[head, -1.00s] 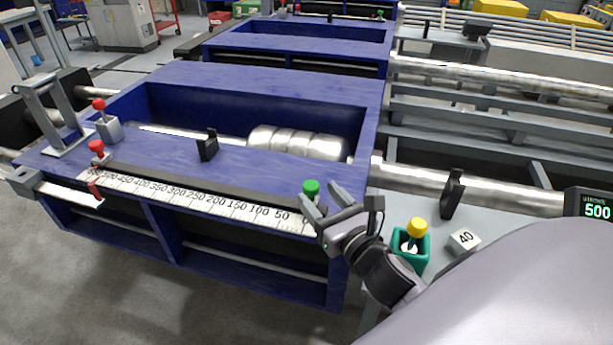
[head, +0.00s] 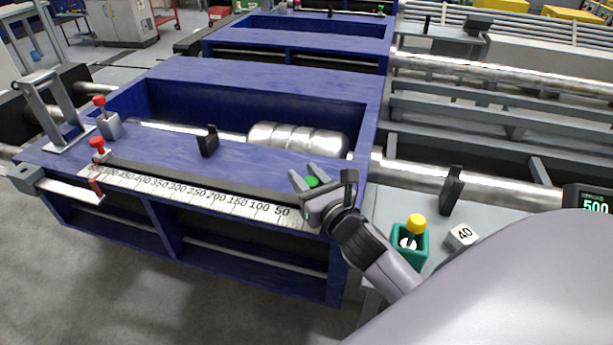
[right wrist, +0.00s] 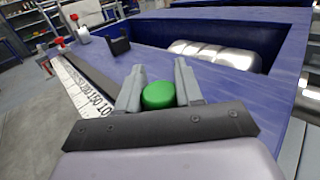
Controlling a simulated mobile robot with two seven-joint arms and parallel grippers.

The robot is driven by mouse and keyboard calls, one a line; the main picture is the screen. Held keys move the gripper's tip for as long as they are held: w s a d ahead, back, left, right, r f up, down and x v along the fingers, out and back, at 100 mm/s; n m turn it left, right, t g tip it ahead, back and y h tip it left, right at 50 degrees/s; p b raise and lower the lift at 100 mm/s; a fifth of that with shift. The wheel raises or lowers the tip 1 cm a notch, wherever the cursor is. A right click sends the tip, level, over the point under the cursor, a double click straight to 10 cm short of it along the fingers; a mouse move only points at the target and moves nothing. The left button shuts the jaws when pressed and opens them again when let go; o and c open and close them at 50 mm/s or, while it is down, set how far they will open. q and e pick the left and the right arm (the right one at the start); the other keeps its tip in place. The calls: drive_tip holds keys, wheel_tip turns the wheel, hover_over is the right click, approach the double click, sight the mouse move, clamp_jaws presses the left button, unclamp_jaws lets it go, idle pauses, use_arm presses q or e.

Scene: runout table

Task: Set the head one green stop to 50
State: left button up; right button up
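The green stop (head: 312,182) is at the right end of the numbered scale (head: 215,199) on the front of the blue table, right of the 50 mark. Only its green knob shows; its base is hidden by my right gripper. My right gripper (head: 304,178) has its fingers apart on either side of the knob. In the right wrist view the green knob (right wrist: 158,95) sits between the two fingers (right wrist: 158,82), with a small gap beside at least one of them. I cannot tell if either finger touches it. My left gripper is not in view.
A red stop (head: 98,148) stands at the scale's left end, with another red knob (head: 99,102) behind it. A black block (head: 208,142) stands on the blue top. A teal holder with a yellow knob (head: 417,223) and a block marked 40 (head: 462,235) lie right of my arm.

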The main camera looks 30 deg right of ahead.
sight(285, 193)
clamp_jaws()
drive_tip(key=shift+w+a+r, duration=0.1)
drive_tip(key=shift+w+a, duration=1.55)
drive_tip(key=shift+w, duration=0.3)
drive_tip(key=o, duration=0.7)
unclamp_jaws()
drive_tip(key=shift+s, duration=0.1)
drive_tip(key=shift+s, duration=0.2)
drive_tip(key=shift+s+a+b, duration=0.15)
drive_tip(key=shift+s, duration=1.55)
drive_tip(key=shift+s+a+b, duration=0.1)
drive_tip(key=shift+s+b, duration=0.05)
drive_tip(key=shift+s, duration=1.5)
